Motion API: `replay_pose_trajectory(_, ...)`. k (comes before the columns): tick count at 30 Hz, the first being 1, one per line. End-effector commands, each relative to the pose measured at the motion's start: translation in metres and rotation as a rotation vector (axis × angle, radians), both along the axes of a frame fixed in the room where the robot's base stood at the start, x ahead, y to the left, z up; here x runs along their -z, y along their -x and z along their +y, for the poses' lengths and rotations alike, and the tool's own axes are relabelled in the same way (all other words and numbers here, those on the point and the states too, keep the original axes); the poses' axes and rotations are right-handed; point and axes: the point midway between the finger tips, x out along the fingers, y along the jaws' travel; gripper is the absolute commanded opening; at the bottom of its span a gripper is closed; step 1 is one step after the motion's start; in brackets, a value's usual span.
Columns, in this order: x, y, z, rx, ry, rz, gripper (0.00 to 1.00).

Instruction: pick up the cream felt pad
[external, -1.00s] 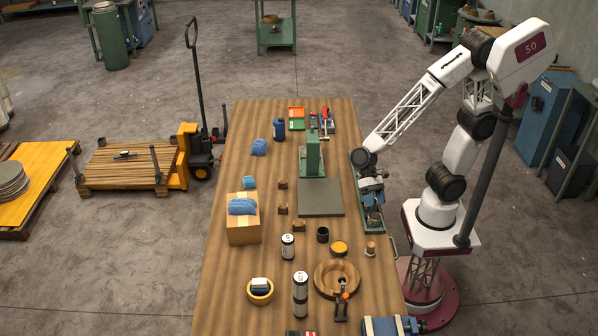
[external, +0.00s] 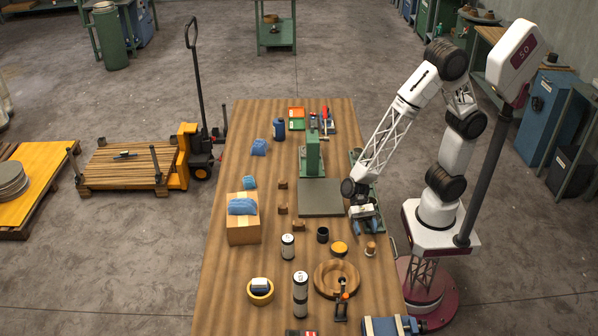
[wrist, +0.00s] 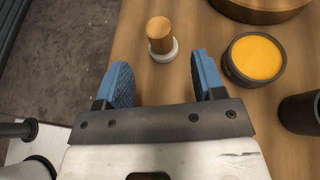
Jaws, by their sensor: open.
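The cream felt pad appears as a pale round base (wrist: 163,52) under an upright wooden handle in the wrist view. In the external view the pad (external: 370,253) stands on the bench near its right edge. My gripper (external: 369,229) is just beyond it in the external view, above the bench. In the wrist view my gripper (wrist: 163,72) is open, with its blue fingers spread and nothing between them. The pad lies ahead of the gap between the fingertips, apart from them.
A tin with a yellow top (wrist: 256,57) sits right of the pad, with a dark cup (wrist: 302,113) nearer. A wooden bowl (external: 318,280) lies close by. The bench edge is near on the other side. A green press (external: 312,157) stands farther back.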

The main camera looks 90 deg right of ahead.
Motion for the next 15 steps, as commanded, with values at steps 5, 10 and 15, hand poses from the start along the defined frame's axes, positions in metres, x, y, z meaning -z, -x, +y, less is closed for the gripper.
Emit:
replay_pose_trajectory(5,0.002,0.001,0.004,-0.001,0.000,-0.001,0.63)
replay_pose_trajectory(10,0.006,0.003,0.014,-0.002,0.000,0.000,0.63)
replay_pose_trajectory(15,0.009,0.004,0.022,-0.002,0.000,0.000,0.63)
